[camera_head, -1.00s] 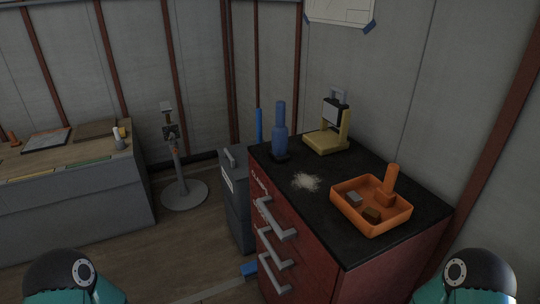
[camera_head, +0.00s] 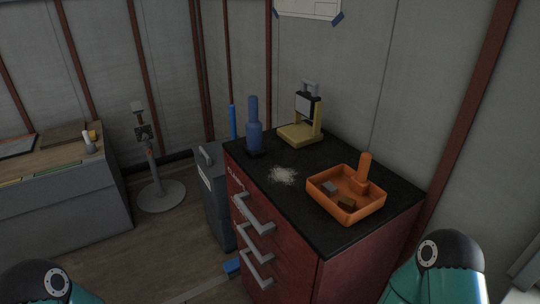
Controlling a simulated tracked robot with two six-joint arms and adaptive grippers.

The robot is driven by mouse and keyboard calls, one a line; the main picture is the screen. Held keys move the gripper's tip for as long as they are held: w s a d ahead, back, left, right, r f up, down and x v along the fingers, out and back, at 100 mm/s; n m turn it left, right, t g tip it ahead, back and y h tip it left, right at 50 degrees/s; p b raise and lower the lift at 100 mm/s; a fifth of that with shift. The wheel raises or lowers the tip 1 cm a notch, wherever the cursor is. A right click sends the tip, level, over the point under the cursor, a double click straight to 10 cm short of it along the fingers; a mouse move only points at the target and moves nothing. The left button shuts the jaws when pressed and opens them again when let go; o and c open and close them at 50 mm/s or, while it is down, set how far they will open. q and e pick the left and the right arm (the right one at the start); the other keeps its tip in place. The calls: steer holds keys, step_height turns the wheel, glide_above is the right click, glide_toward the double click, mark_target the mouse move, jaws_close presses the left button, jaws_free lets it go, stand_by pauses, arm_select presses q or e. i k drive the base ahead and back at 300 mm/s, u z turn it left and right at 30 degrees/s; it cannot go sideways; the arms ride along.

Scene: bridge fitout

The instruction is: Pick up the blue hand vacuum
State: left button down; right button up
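The blue hand vacuum (camera_head: 254,130) stands upright on a small dark base at the back left of the black top of the red drawer cabinet (camera_head: 285,229). Its upper part is a narrow blue handle. Nothing touches it from my side. Only teal and black parts of my two arms show, at the bottom left and bottom right corners. Neither of my grippers is in the picture.
Pale powder (camera_head: 283,176) lies in front of the vacuum. An orange tray (camera_head: 346,204) holding small blocks sits front right. A yellow stand (camera_head: 305,129) is behind. A grey bin (camera_head: 214,196) stands left of the cabinet, with a workbench (camera_head: 68,215) farther left.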

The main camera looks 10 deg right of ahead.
mark_target(254, 132)
steer(key=z, duration=1.5)
steer(key=i, duration=0.1)
steer(key=u, duration=3.2)
steer(key=i, duration=2.6)
steer(key=z, duration=2.8)
